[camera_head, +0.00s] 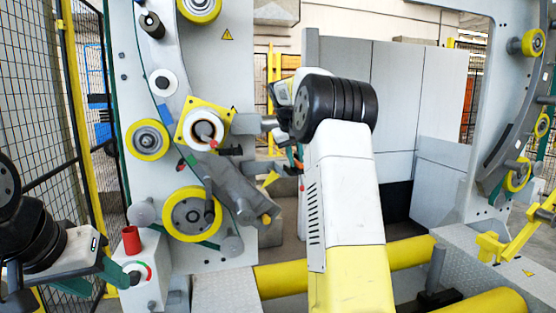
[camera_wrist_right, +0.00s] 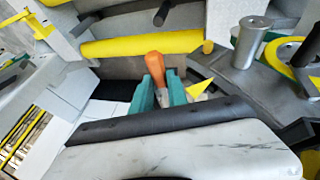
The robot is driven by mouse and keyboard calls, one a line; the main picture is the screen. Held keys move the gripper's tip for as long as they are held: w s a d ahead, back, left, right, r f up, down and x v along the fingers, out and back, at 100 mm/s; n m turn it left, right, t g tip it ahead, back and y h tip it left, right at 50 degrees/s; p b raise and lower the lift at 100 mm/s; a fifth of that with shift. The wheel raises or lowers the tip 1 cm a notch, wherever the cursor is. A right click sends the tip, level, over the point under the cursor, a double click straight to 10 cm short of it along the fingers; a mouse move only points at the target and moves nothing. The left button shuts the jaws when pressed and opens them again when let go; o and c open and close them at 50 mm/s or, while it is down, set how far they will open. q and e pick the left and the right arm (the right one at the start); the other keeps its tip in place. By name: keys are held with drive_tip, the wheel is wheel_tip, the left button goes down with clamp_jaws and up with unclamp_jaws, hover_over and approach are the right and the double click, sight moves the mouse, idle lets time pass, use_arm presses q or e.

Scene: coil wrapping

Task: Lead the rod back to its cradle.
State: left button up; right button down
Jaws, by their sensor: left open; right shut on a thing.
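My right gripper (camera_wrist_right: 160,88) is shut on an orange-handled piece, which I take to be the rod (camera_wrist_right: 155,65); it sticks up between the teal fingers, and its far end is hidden. In the head view my right gripper (camera_head: 294,160) is small and partly behind my forearm, in front of the ring machine's lower arm. My left gripper (camera_head: 119,275) is open at the lower left, beside a white box with a dial. I cannot tell which part is the cradle.
The ring machine (camera_head: 240,75) with yellow rollers (camera_head: 148,140) fills the left middle. A red cylinder (camera_head: 131,240) stands on the white box (camera_head: 152,255). Yellow horizontal rollers (camera_head: 495,302) lie low in front. A yellow bracket (camera_head: 520,232) is at the right. Mesh fencing is at left.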

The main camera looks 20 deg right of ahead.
idle(0.5)
drive_tip(key=a, duration=0.5)
drive_tip(key=shift+w+r, duration=0.1)
drive_tip(key=shift+r, duration=0.15)
idle(0.5)
drive_tip(key=a+f, duration=0.3)
drive_tip(key=f, duration=0.6)
drive_tip(key=shift+a+f, duration=0.15)
drive_tip(key=shift+a, duration=0.1)
idle(0.5)
drive_tip(key=shift+w, duration=0.1)
idle(0.3)
drive_tip(key=a+f, duration=0.4)
drive_tip(key=f, duration=0.7)
idle(0.8)
drive_tip(key=shift+w, duration=0.1)
idle(0.4)
